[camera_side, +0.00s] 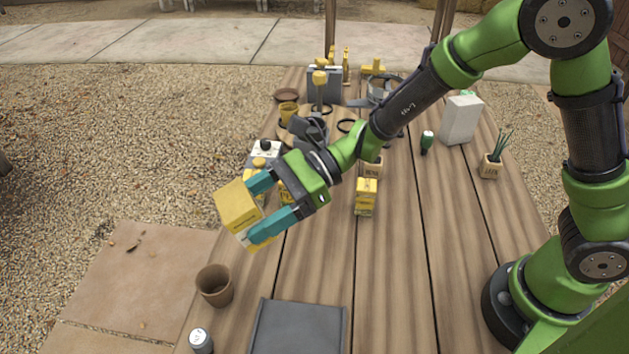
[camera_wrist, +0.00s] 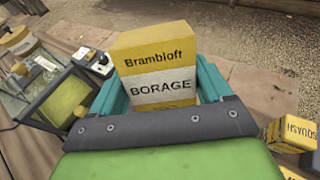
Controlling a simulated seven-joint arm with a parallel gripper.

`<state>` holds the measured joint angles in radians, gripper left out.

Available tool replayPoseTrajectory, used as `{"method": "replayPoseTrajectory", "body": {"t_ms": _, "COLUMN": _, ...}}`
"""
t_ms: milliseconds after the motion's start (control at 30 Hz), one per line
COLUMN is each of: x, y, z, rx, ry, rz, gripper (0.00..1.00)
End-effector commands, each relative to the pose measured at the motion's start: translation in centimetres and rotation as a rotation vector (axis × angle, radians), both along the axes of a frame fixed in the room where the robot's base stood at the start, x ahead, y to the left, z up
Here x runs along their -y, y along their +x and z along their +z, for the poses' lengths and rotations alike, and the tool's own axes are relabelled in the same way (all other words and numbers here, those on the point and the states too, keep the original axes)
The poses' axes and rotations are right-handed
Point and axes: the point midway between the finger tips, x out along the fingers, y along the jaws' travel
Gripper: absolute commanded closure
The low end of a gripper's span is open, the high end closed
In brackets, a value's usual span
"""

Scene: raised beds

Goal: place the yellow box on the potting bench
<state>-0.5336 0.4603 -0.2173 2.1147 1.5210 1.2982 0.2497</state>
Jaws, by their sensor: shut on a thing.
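The yellow box (camera_side: 238,207) is held between the two teal fingers of my gripper (camera_side: 269,203), above the left edge of the wooden potting bench (camera_side: 312,255). It is tilted and apart from the bench top.
A brown pot (camera_side: 215,286), a dark tray (camera_side: 298,328) and a small grey-lidded jar (camera_side: 200,340) stand at the near end. A white block (camera_side: 461,120) and a potted leek (camera_side: 495,157) stand at the right. The far end is cluttered. Bare planks lie between tray and standing box.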

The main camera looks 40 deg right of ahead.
Motion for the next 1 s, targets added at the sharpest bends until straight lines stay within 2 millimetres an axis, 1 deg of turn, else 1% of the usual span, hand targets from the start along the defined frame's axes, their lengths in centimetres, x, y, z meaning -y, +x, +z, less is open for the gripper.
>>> {"method": "replayPoseTrajectory", "body": {"t_ms": 200, "x": 0.8, "y": 2.0, "z": -1.8, "rx": 0.038, "ry": 0.142, "rz": -0.268, "gripper": 0.6}}
{"method": "replayPoseTrajectory", "body": {"t_ms": 333, "x": 1.9, "y": 3.3, "z": -3.4, "rx": 0.082, "ry": 0.214, "rz": -0.431, "gripper": 0.6}}
{"method": "replayPoseTrajectory", "body": {"t_ms": 433, "x": 2.8, "y": 3.9, "z": -4.2, "rx": 0.116, "ry": 0.254, "rz": -0.522, "gripper": 0.6}}
{"method": "replayPoseTrajectory", "body": {"t_ms": 567, "x": 3.4, "y": 4.3, "z": -4.8, "rx": 0.143, "ry": 0.276, "rz": -0.579, "gripper": 0.6}}
{"method": "replayPoseTrajectory", "body": {"t_ms": 800, "x": 3.6, "y": 4.4, "z": -8.2, "rx": 0.15, "ry": 0.281, "rz": -0.596, "gripper": 0.6}}
{"method": "replayPoseTrajectory", "body": {"t_ms": 1000, "x": 3.6, "y": 4.4, "z": -10.1, "rx": 0.151, "ry": 0.281, "rz": -0.594, "gripper": 0.6}}
